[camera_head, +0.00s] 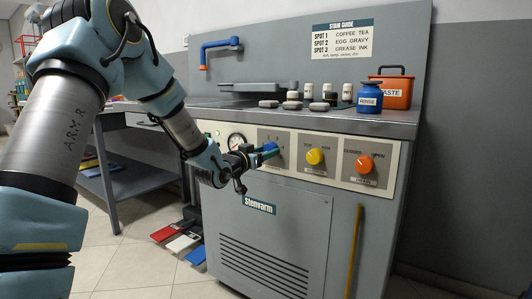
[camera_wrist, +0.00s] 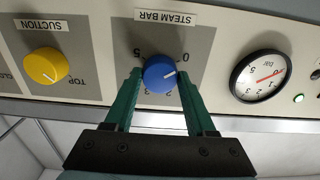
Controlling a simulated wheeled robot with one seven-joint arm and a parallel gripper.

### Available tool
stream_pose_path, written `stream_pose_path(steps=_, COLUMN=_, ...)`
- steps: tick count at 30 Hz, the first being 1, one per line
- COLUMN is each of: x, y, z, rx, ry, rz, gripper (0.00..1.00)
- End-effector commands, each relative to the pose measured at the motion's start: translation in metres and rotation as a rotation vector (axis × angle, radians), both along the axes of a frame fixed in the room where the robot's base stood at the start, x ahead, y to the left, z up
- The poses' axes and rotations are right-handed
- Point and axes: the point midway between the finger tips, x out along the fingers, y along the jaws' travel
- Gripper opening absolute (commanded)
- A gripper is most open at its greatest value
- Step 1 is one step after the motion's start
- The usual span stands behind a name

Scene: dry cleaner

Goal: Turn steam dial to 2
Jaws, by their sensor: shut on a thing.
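The blue steam dial (camera_wrist: 160,75) sits on the grey plate marked STEAM BAR in the wrist view, where the lettering is upside down. My gripper (camera_wrist: 158,82) is shut on it, one green finger on each side of the knob. In the head view my gripper (camera_head: 264,155) covers part of the blue dial (camera_head: 271,147).
A pressure gauge (camera_wrist: 257,76) with a red needle is right of the dial in the wrist view. The yellow suction knob (camera_head: 315,156) and orange drain knob (camera_head: 365,164) share the panel. Bottles and an orange waste bin (camera_head: 399,92) stand on the worktop above.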

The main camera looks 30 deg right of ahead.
Motion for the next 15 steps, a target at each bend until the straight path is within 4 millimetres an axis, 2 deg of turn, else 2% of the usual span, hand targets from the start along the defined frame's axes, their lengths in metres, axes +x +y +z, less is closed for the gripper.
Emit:
stream_pose_path(steps=8, x=-0.0002, y=-0.0001, z=-0.0005, rx=0.007, ry=-0.012, rz=0.0, gripper=0.0)
stream_pose_path(steps=15, x=-0.0003, y=-0.0003, z=-0.0025, rx=0.051, ry=-0.095, rz=0.0, gripper=0.0)
